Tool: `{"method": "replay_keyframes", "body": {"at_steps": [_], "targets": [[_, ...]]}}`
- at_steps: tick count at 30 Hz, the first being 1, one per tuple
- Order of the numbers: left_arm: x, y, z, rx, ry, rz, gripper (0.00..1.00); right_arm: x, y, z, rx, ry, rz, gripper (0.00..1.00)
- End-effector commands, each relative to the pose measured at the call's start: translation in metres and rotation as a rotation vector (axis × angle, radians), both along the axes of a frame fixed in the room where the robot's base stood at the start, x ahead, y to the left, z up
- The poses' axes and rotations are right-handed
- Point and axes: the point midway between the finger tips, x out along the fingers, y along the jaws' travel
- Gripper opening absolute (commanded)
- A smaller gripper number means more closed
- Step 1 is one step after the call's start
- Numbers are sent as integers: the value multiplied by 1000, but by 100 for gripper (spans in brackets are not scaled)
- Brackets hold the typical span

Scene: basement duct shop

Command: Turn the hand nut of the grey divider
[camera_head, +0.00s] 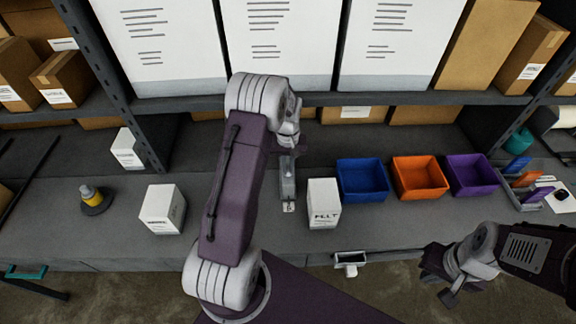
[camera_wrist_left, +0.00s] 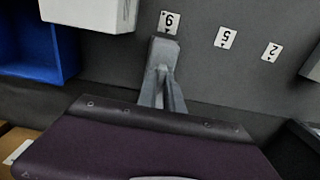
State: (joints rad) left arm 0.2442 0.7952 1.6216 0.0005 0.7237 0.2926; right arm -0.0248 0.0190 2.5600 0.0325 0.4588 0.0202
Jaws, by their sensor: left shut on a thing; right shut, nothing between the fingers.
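My left gripper (camera_head: 288,188) reaches down over the bench between a white box and the robot's upper arm. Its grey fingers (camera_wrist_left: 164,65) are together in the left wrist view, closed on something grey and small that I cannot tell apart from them. I cannot make out the grey divider or its hand nut as separate shapes; the fingers and arm may hide them. My right gripper (camera_head: 447,297) is shut and empty, off the front edge of the bench at the lower right.
On the bench (camera_head: 390,225) stand a labelled white box (camera_head: 323,203), blue (camera_head: 361,180), orange (camera_head: 419,178) and purple (camera_head: 471,175) bins, another white box (camera_head: 162,209) and a yellow-and-black item (camera_head: 92,198). Numbered cards (camera_wrist_left: 224,37) lie near the left fingers. A shelf overhangs behind.

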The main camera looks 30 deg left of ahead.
Motion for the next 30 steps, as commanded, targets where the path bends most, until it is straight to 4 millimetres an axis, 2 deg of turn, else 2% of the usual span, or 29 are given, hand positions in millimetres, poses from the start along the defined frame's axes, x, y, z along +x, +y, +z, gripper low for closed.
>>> {"method": "replay_keyframes", "body": {"at_steps": [1, 10, 11, 12, 13, 22, 26, 30], "targets": [[-4, -1, -4, -3, 15, -4, 0, 0, 0, -1, 0, 0, 0, 0], [-4, -1, -4, -3, 15, -4, 0, 0, 0, -1, 0, 0, 0, 0], [-5, -1, -3, -3, 15, -5, 19, 0, 0, -1, 0, 0, 0, 0], [-4, -1, -3, -3, 15, -4, 30, 0, 0, -1, 0, 0, 0, 0], [-4, -1, -3, -3, 12, -4, 33, 0, 0, 0, 0, 0, 0, 0], [-1, 0, 0, 0, 4, -3, 33, 0, 0, -1, 0, 0, 0, 0], [0, 0, 19, 1, -1, -3, 33, 0, 0, -6, 0, 0, 0, 0], [0, 0, 51, 1, -1, -3, 33, 0, 0, -12, 0, 0, 0, 0]]}}
